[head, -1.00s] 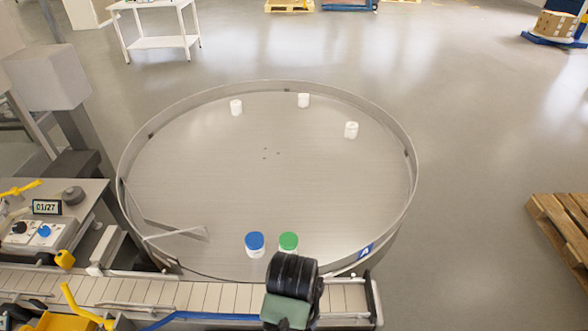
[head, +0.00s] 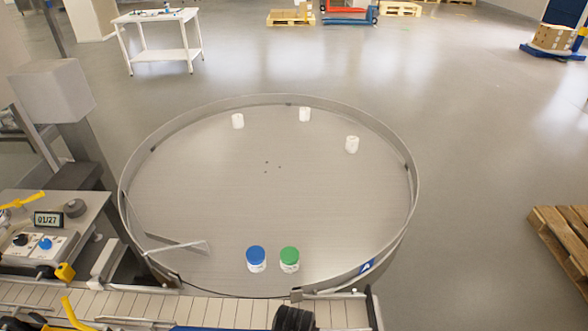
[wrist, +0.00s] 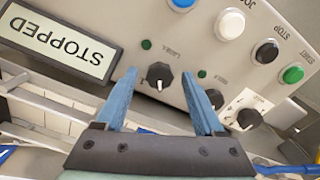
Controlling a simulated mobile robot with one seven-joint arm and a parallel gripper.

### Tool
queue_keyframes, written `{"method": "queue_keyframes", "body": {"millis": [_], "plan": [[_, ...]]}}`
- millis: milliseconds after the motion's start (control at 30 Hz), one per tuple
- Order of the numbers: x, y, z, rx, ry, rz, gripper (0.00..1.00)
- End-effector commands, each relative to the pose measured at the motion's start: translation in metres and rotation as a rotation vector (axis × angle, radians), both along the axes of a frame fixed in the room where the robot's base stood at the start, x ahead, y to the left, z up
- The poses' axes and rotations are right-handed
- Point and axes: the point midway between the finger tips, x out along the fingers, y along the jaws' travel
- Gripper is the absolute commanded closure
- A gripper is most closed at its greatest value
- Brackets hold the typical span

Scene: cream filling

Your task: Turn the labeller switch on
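In the wrist view, a grey control panel (wrist: 205,45) fills the upper right. A black rotary knob (wrist: 160,75) with a white mark sits on it beside upside-down text that seems to read "LABEL". The knob's mark points roughly toward the bottom of the picture. A small dark green lamp (wrist: 146,44) is beside it. My gripper (wrist: 159,73) is open, with its two blue fingers apart and empty. The knob appears between the fingertips; I cannot tell whether they touch it. In the head view my gripper is not visible.
A second black knob (wrist: 248,118) is near the right finger. White, blue, black and green buttons line the panel, the green one (wrist: 293,74) marked START. A display (wrist: 62,42) reads STOPPED. A round table (head: 225,210) with several jars stands beyond the conveyor (head: 230,312).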

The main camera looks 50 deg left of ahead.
Motion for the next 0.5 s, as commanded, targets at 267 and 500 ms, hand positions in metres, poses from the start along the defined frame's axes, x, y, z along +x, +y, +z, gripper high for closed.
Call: {"method": "queue_keyframes", "body": {"millis": [267, 500], "plan": [[0.0001, 0.0001, 0.0004, 0.0, 0.0, 0.0, 0.81], [0.0, 0.0001, 0.0006, 0.0, 0.0, 0.0, 1.0]]}}
